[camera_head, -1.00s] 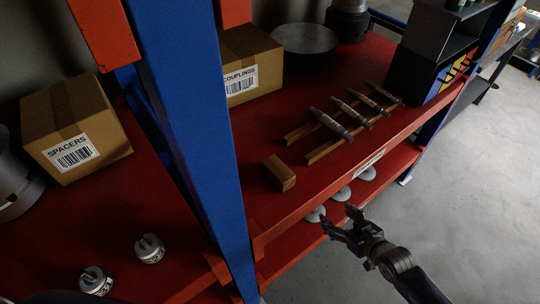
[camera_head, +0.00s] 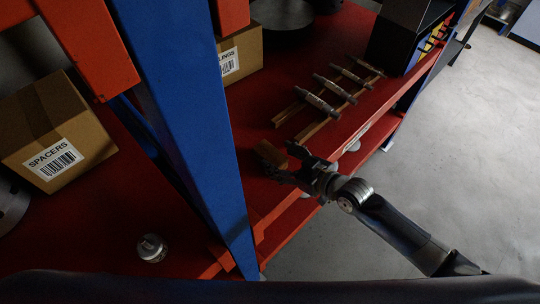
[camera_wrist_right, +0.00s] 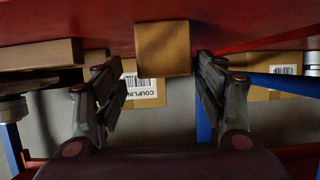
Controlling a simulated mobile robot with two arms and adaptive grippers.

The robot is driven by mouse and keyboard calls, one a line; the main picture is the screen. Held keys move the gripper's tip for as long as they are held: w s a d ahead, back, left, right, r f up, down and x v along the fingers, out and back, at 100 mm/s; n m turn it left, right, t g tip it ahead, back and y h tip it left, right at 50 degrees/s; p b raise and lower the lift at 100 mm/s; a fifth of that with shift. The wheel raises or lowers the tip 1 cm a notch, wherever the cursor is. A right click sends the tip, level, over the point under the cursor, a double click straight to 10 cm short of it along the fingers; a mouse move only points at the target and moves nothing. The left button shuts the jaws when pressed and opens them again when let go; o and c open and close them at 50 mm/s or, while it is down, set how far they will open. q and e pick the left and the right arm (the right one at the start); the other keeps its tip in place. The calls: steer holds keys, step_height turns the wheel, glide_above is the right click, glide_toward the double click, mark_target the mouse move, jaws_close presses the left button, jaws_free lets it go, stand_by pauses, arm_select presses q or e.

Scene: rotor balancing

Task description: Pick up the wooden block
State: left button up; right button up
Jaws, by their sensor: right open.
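The wooden block (camera_head: 270,155) lies on the red shelf (camera_head: 222,121) near its front edge, right of the blue post. My right gripper (camera_head: 290,163) is open at the block, its fingers partly hiding it in the head view. In the right wrist view the block (camera_wrist_right: 163,49) shows between and just beyond the two open fingers of my right gripper (camera_wrist_right: 162,75). Clear gaps show on both sides, and nothing is held. My left gripper is not in view.
The blue post (camera_head: 178,120) stands left of the block. A wooden rack with several metal shafts (camera_head: 325,100) lies to the right. Cardboard boxes (camera_head: 92,150) and a metal weight (camera_head: 151,248) sit on the shelf. Grey floor (camera_head: 450,150) is open at right.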

mark_target(270, 155)
steer(key=x, duration=0.1)
steer(key=p+x, duration=0.1)
steer(key=x, duration=0.1)
steer(key=shift+s+a, duration=0.15)
steer(key=shift+a, duration=0.1)
steer(key=shift+x, duration=0.85)
steer(key=shift+d, duration=0.1)
steer(key=c, duration=1.2)
